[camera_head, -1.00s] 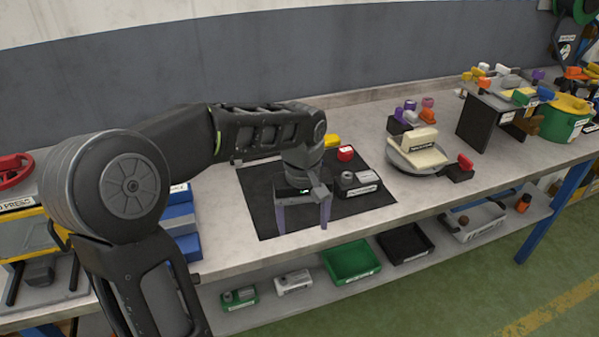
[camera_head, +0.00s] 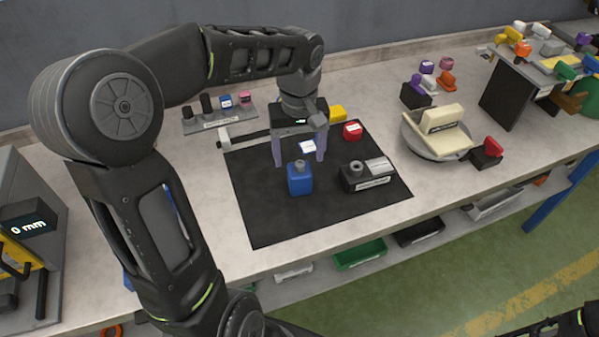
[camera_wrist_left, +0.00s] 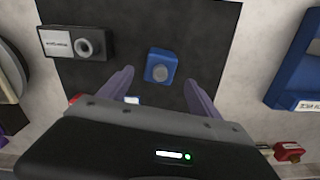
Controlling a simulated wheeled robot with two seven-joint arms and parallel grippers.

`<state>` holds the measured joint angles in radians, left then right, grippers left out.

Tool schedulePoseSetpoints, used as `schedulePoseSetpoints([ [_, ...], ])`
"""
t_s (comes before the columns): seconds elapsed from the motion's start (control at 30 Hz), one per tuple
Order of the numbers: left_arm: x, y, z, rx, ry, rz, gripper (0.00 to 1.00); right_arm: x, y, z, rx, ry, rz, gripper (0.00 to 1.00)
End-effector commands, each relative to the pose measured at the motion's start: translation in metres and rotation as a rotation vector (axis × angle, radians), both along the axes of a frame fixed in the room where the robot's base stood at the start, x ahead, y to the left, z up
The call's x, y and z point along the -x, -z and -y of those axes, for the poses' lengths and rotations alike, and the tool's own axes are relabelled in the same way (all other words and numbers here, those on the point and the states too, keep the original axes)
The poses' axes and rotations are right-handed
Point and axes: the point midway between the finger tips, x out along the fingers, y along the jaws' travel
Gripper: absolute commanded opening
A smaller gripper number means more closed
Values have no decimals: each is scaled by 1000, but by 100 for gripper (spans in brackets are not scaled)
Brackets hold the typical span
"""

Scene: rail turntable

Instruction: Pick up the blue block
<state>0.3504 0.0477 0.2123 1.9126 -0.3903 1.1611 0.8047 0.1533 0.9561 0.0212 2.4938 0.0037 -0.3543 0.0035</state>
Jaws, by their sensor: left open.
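A blue block (camera_head: 300,180) with a grey round knob on top stands upright on the black mat (camera_head: 270,220). It also shows in the left wrist view (camera_wrist_left: 160,66), between the lines of the two fingers and around their tips. My left gripper (camera_head: 299,162) is open, with its purple fingers pointing down just behind the block in the head view. The open fingers also show in the left wrist view (camera_wrist_left: 159,80). Nothing is gripped. A small white patch (camera_head: 307,147) shows between the fingers. My right gripper is not in view.
A grey and black block (camera_head: 366,176) stands right of the blue block on the mat. Red (camera_head: 352,131) and yellow (camera_head: 338,114) blocks lie behind it. A rack (camera_head: 215,122) with small items, one blue, stands behind left. A turntable (camera_head: 432,140) holds a cream piece at right.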

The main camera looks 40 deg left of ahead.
Motion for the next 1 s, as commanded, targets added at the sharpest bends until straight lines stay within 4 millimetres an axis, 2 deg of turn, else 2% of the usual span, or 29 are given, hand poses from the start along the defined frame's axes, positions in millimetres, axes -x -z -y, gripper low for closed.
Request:
schedulePoseSetpoints([
  [0.33,0,25,0,0,0,-1,73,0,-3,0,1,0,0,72],
  [0.7,1,30,0,1,-1,-2,73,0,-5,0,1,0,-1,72],
  [1.0,2,70,2,1,1,-4,73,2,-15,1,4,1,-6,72],
])
